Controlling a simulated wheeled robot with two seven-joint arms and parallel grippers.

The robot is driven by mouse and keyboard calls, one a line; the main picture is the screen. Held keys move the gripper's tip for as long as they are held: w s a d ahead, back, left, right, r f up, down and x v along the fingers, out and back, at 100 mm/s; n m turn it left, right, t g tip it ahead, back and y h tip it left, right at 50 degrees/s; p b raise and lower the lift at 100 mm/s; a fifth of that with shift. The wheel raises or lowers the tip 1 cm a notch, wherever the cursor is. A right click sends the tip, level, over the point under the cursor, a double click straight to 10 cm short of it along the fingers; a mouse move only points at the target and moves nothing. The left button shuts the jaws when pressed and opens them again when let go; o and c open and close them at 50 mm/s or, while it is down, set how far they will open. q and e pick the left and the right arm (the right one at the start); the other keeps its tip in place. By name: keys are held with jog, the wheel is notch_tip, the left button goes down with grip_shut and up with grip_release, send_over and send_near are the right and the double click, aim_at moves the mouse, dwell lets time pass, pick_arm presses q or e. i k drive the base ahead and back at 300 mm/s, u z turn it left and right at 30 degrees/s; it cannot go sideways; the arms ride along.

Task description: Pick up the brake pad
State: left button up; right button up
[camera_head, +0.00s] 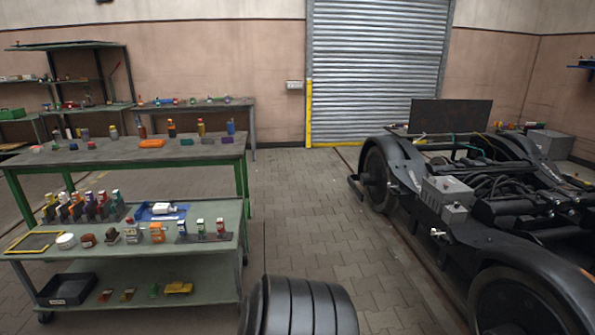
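I cannot make out for certain which object is the brake pad. Many small parts stand on the grey-green trolley (200,262) at the left, among them a brown block (87,240), an orange item (157,232) and a white round tub (66,241). Small brown and green pieces and a yellow piece (178,288) lie on its lower shelf. Neither gripper is in view.
A bogie (480,205) with wheels and cables fills the right side. Another bench (215,104) and shelving (75,82) stand at the back left. A black tray (66,291) sits on the trolley's lower shelf.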

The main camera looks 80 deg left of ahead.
aim_at(77, 208)
jog(key=u, duration=4.35)
